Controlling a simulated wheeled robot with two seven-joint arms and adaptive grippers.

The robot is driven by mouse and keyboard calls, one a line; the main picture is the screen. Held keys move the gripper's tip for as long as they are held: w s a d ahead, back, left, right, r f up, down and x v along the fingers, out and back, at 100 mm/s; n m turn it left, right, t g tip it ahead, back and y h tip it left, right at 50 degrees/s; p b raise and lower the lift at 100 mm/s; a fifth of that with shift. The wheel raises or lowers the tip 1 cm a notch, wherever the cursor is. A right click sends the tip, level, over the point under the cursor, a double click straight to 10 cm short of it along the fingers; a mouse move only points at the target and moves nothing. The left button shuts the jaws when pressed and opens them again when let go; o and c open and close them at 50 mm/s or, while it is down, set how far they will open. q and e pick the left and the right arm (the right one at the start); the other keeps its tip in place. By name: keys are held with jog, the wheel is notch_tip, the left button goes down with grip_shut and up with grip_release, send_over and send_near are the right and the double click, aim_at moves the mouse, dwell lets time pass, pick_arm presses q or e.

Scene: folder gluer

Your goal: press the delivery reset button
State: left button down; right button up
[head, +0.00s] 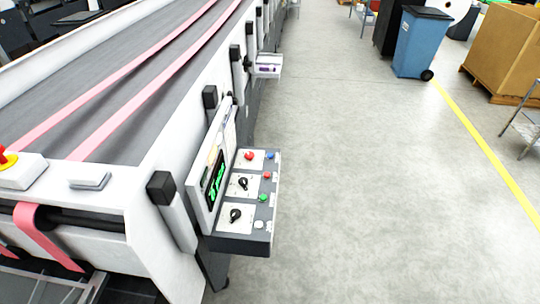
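A control panel (264,242) juts out from the right side of the folder gluer (160,160). It carries a red knob or button (249,155), two black rotary knobs (242,184) and a right-hand column of small buttons. The column runs from a blue button (270,155) through a red button (267,175) and a green button (263,198) to a white button (258,224). The labels are too small to read, so I cannot tell which is the delivery reset button. Neither of my grippers is in view.
A screen (215,181) with green marks stands at the panel's left. A smaller panel (267,66) is farther along the machine. A red emergency button (7,158) sits at far left. Grey floor is clear right of the panel; a blue bin (420,45) and cardboard box (505,48) stand beyond.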

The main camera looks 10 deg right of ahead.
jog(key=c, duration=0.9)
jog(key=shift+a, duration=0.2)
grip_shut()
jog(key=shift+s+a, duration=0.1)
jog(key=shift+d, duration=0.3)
